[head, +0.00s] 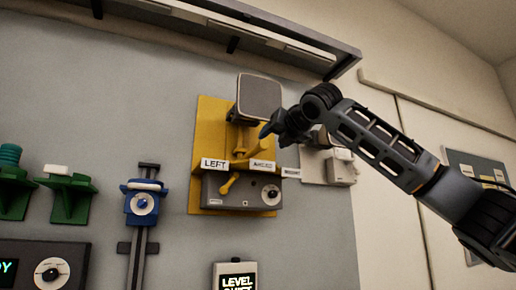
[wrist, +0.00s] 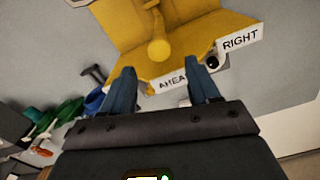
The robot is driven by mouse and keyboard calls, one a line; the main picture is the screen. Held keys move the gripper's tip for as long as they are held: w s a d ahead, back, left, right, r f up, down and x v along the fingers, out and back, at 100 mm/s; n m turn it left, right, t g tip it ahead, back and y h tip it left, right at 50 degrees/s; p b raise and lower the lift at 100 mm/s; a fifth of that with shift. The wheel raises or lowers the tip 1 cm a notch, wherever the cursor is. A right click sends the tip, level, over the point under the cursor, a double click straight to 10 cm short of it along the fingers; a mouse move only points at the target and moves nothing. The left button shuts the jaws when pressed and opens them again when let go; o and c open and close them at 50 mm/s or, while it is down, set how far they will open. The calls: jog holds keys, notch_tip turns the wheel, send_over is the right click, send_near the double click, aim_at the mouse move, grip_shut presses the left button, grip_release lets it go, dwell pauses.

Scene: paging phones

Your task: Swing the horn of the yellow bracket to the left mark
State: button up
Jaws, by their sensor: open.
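The yellow bracket (head: 208,128) is fixed to the wall panel, with a grey square-faced horn (head: 260,97) at its top. A yellow round-ended handle (head: 229,184) slants down below the bracket's marks; a round-ended yellow rod (wrist: 159,48) shows in the wrist view. The left mark (head: 214,163) is at the bracket's left, the ahead mark (head: 262,165) beside it, and the right mark (wrist: 240,39) shows in the wrist view. My gripper (head: 268,130) is open at the bracket's right side, below the horn. In the wrist view the rod lies beyond my empty fingers (wrist: 162,75).
A grey box with a dial (head: 271,195) sits under the bracket. A white wall unit (head: 341,171) is to its right. A blue slider (head: 143,205) and green brackets (head: 70,196) are to the left. A shelf (head: 250,35) overhangs above.

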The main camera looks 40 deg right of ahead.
aim_at(264, 145)
jog(key=p+x, duration=0.2)
jog(key=x, duration=0.5)
jog(key=shift+w, duration=0.3)
jog(key=shift+d+f, duration=0.1)
grip_shut()
dwell(0.3)
